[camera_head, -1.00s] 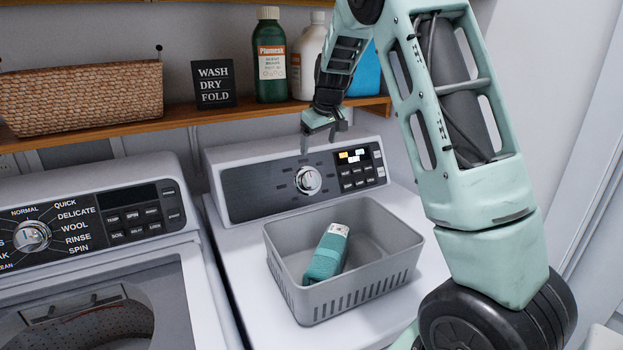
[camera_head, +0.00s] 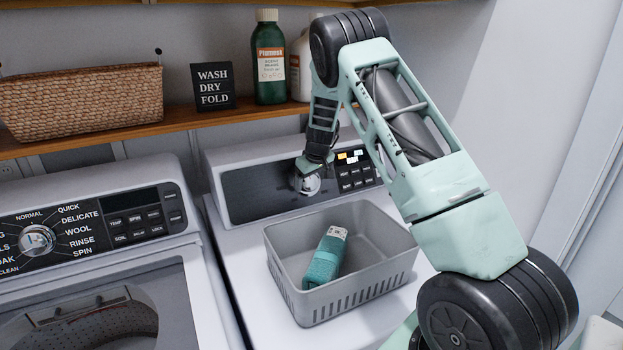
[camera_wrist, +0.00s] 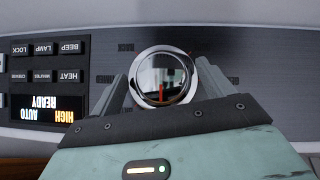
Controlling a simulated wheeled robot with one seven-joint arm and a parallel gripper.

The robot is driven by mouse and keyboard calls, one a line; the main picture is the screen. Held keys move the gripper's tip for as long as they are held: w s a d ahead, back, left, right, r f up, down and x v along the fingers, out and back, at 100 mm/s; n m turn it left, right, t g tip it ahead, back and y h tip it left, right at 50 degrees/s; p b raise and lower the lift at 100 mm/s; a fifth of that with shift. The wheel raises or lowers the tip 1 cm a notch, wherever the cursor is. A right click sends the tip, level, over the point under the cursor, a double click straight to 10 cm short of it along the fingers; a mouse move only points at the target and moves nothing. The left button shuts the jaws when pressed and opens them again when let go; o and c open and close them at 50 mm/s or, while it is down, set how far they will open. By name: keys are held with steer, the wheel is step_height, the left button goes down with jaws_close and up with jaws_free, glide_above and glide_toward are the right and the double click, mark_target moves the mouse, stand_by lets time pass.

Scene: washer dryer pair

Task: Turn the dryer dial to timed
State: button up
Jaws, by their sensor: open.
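The dryer dial (camera_head: 308,184) is a round silver knob on the dark panel of the right-hand machine, the dryer (camera_head: 226,254). My gripper (camera_head: 306,170) is at the dial and partly covers it in the head view. In the wrist view, which sees the panel upside down, the dial (camera_wrist: 166,77) shows a red pointer mark and sits between the two fingers of my gripper (camera_wrist: 162,88). The fingers are open, one on each side of the dial. I cannot tell whether they touch it. Labels around the dial are blurred or hidden.
A wooden shelf (camera_head: 150,126) above holds a wicker basket (camera_head: 80,98), a sign (camera_head: 213,87) and bottles. The washer (camera_head: 185,270) is on the left.

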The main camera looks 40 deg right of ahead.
steer(key=c, duration=1)
steer(key=shift+f+b, duration=0.15)
steer(key=shift+b, duration=0.3)
